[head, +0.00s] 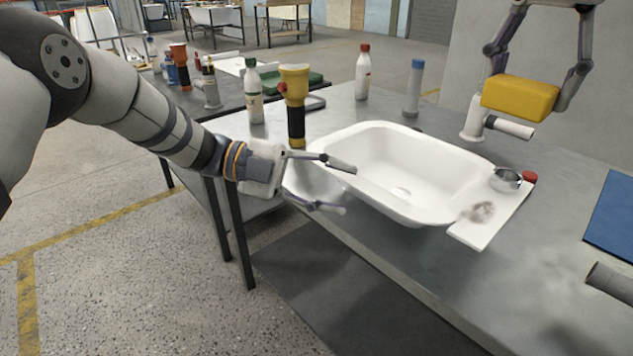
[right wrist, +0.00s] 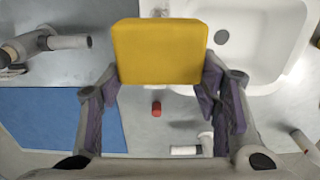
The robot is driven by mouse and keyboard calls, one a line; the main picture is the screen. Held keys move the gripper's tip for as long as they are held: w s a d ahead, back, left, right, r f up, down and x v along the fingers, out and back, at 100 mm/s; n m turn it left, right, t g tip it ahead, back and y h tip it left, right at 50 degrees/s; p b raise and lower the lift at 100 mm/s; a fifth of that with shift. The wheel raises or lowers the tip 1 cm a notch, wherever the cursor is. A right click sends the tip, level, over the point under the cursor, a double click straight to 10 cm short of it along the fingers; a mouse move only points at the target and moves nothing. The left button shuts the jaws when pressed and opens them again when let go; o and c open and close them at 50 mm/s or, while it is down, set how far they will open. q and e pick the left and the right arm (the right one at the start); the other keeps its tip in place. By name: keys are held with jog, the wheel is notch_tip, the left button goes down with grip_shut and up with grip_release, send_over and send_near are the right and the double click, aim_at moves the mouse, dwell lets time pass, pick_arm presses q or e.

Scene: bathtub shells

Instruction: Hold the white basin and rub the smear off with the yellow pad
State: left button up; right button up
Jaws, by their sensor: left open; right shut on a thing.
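The white basin (head: 375,175) sits on the grey metal table; part of it shows in the right wrist view (right wrist: 285,50). A grey-brown smear (head: 482,211) is at its right end, by a flat white board. My left gripper (head: 349,190) is open at the basin's left end. One finger reaches over the rim and the other is lower, outside; I cannot tell whether they touch it. My right gripper (head: 527,88) is shut on the yellow pad (head: 520,98), held in the air above the table behind the basin's right end. The pad also shows in the right wrist view (right wrist: 160,50).
A metal cup (head: 506,180) and a red cap (head: 529,177) are by the white board (head: 490,223). A yellow flashlight (head: 294,105), white bottles (head: 254,95) (head: 363,75) and a blue-capped tube (head: 413,90) stand behind the basin. A blue mat (head: 615,220) lies right.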

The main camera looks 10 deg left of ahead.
aim_at(379, 199)
pick_arm(q)
jog(key=d, duration=0.3)
jog(key=d+f, duration=0.1)
jog(key=d, duration=0.2)
jog(key=d+f, duration=0.1)
jog(key=d, duration=0.2)
jog(key=shift+w+d, duration=0.1)
jog(key=shift+w, duration=0.05)
grip_shut()
jog(key=shift+o, duration=0.7)
grip_release()
grip_shut()
